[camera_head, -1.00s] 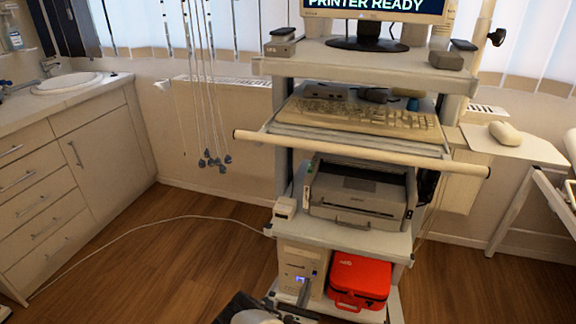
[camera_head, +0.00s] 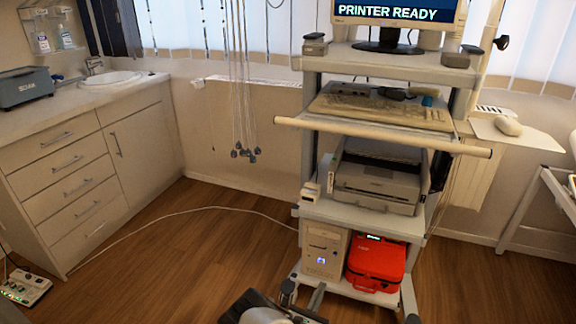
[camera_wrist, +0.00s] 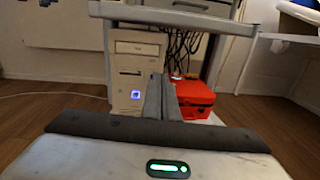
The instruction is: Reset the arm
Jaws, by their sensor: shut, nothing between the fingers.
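My gripper (camera_wrist: 161,97) shows in the wrist view with its two grey fingers together and nothing between them. It points at the lower part of the wheeled cart, apart from the computer tower and the red case. In the head view, part of my arm (camera_head: 265,308) shows at the bottom edge, low in front of the cart. The finger ends are hard to make out in that view.
The cart (camera_head: 375,217) holds a monitor (camera_head: 398,12), keyboard (camera_head: 385,109), printer (camera_head: 378,180), computer tower (camera_head: 323,252) and red case (camera_head: 376,264). A counter (camera_head: 75,117) stands left, a white table (camera_head: 560,185) right. Cables hang beside the cart.

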